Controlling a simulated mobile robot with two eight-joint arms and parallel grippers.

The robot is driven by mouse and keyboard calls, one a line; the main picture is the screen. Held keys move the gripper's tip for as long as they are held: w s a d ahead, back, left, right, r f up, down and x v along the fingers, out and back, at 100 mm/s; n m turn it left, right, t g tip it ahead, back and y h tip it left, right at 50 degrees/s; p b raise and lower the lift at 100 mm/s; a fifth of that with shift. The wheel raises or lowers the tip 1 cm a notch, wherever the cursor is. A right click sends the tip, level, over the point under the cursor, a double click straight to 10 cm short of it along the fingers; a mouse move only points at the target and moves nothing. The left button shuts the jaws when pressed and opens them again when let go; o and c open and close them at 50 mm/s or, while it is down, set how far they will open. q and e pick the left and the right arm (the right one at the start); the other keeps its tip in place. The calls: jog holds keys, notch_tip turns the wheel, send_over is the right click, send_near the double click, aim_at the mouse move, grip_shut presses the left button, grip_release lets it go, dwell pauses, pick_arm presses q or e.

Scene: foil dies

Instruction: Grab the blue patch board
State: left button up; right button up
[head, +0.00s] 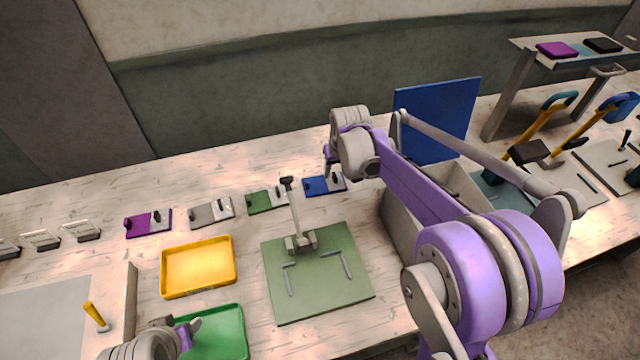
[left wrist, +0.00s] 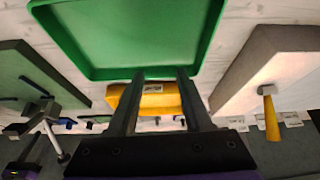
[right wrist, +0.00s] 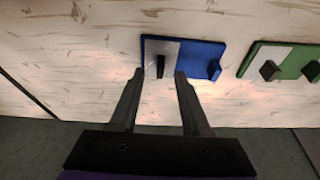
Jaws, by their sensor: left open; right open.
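The blue patch board (head: 318,187) lies flat on the table at the right end of a row of similar boards. It has a light plate with a dark upright grip and a blue peg. In the right wrist view the blue patch board (right wrist: 200,54) lies just beyond my right gripper (right wrist: 158,84). The open fingers point at its light plate and dark grip, with nothing held. In the head view my right gripper (head: 331,156) is above the board, partly hidden by its own arm. My left gripper (left wrist: 160,74) is open and empty near the green tray (left wrist: 135,72).
Green (head: 268,200), grey (head: 211,212) and purple (head: 148,223) boards line up to the left. A green plate with an upright post (head: 320,300) lies in front. A yellow tray (head: 197,266) is left of it. A grey bin (head: 396,222) and blue panel (head: 437,117) stand right.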

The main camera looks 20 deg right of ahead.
pick_arm(q)
jog(key=shift+w+f, duration=0.15)
jog(key=shift+f, duration=0.6)
pick_arm(e)
jog(key=shift+x, duration=0.95)
pick_arm(q)
jog(key=shift+w, duration=0.2)
pick_arm(e)
jog(key=shift+w+f, duration=0.15)
jog(key=shift+f, duration=0.05)
pick_arm(q)
jog(key=shift+r, duration=0.1)
pick_arm(e)
jog(key=shift+r, duration=0.15)
pick_arm(q)
jog(key=shift+s, duration=0.1)
pick_arm(e)
jog(key=shift+c, duration=1.2)
grip_shut()
